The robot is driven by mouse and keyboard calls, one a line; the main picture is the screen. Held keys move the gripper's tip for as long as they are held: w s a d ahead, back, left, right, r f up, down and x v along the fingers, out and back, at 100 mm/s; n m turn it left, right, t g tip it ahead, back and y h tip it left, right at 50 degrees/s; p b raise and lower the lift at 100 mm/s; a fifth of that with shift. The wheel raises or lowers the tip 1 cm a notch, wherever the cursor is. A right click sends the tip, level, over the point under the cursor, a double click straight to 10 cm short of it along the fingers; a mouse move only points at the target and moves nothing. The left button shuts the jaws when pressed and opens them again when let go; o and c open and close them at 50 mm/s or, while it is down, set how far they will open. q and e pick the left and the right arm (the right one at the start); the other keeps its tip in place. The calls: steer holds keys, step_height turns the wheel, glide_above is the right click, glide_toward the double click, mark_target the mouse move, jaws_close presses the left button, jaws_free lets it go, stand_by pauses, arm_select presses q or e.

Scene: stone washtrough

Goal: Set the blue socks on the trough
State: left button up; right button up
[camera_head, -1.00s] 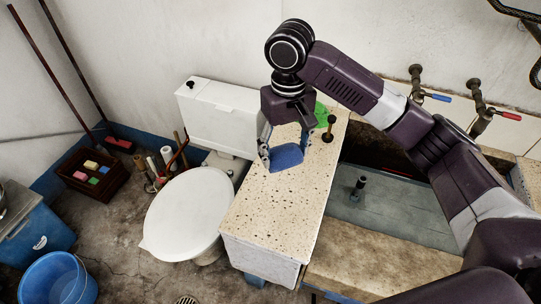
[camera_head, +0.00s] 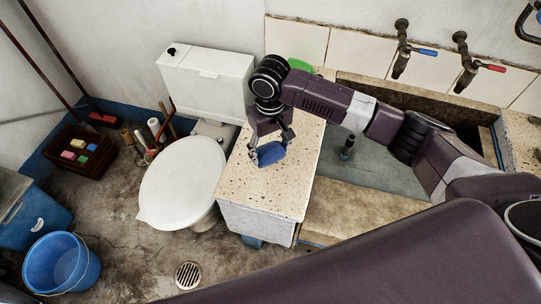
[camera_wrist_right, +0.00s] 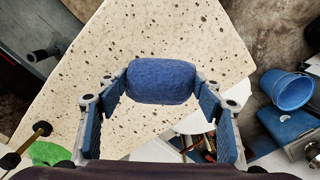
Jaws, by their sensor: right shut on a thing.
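The blue socks (camera_head: 271,153), a rounded blue bundle, are held between the fingers of my right gripper (camera_head: 271,146). The right wrist view also shows the socks (camera_wrist_right: 162,80), with a finger of the right gripper (camera_wrist_right: 160,92) at each side. The stone trough (camera_head: 262,190) has a pale speckled top, and the socks are over its left slab in the head view. The speckled top also fills much of the wrist view (camera_wrist_right: 205,35). I cannot tell whether the socks touch it. My left gripper is not in view.
A green thing (camera_head: 301,65) lies at the slab's back. The basin (camera_head: 370,165) with a dark upright plug is to the right, under two taps (camera_head: 401,50). A toilet (camera_head: 180,185) stands left of the slab. The slab's front is clear.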

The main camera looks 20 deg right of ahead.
mark_target(271, 158)
steer(key=shift+f, duration=2)
steer(key=shift+f, duration=0.1)
steer(key=o, duration=1.3)
step_height(271, 158, up, 12)
steer(key=shift+r+b, duration=0.15)
steer(key=shift+b, duration=0.65)
